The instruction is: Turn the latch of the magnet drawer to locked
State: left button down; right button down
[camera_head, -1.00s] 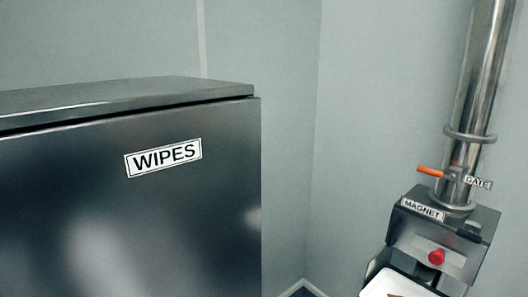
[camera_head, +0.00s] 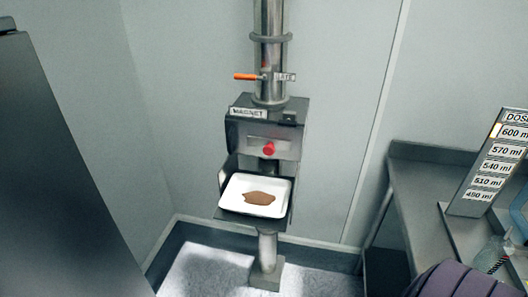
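The magnet drawer unit (camera_head: 240,134) is a dark metal box labelled MAGNET on a vertical pipe, near the middle of the head view. A red knob (camera_head: 268,149) sits on its front. A small dark piece (camera_head: 289,118) is on its top right; I cannot tell whether this or the knob is the latch, or which way the latch is turned. An orange handle (camera_head: 245,77) marked GATE is on the pipe above.
A white tray (camera_head: 284,187) holding brown powder sits below the magnet box. A metal bench (camera_head: 415,175) with a DOSE board (camera_head: 497,165) stands at the right. A dark metal cabinet (camera_head: 50,170) fills the left. Floor between is clear.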

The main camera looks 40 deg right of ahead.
aim_at(287, 123)
jog(key=z, duration=1.3)
